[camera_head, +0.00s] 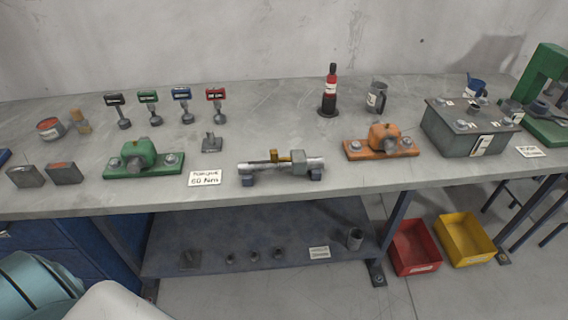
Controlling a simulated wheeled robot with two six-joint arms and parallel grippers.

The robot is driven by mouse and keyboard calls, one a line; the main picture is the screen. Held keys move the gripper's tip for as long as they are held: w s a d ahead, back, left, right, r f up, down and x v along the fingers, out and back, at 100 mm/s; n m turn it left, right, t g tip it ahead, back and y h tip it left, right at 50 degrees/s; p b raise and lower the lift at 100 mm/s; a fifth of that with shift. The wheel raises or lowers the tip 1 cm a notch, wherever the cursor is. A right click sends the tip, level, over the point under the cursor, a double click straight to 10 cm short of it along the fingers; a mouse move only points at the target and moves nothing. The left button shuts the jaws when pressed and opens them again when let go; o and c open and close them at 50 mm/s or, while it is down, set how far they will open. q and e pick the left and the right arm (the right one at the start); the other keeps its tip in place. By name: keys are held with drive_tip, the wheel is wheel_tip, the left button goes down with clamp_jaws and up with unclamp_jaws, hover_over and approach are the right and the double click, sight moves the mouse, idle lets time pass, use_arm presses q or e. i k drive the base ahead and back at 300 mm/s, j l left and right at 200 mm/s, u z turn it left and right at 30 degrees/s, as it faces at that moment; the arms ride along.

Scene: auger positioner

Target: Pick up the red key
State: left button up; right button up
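What looks like the red key (217,95) stands upright toward the back left of the grey workbench (285,108). It has a red labelled head and a short stem above a dark round foot. Neither of my grippers is in view.
A green fixture (140,158), a small grey block (212,143) and a sign (205,178) stand in front of the keys. A metal shaft (262,166) and orange fixture (382,143) are farther right. Bare bench lies between the red key and the bottle (330,90).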

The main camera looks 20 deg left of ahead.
sight(217, 94)
drive_tip(key=u, duration=1.25)
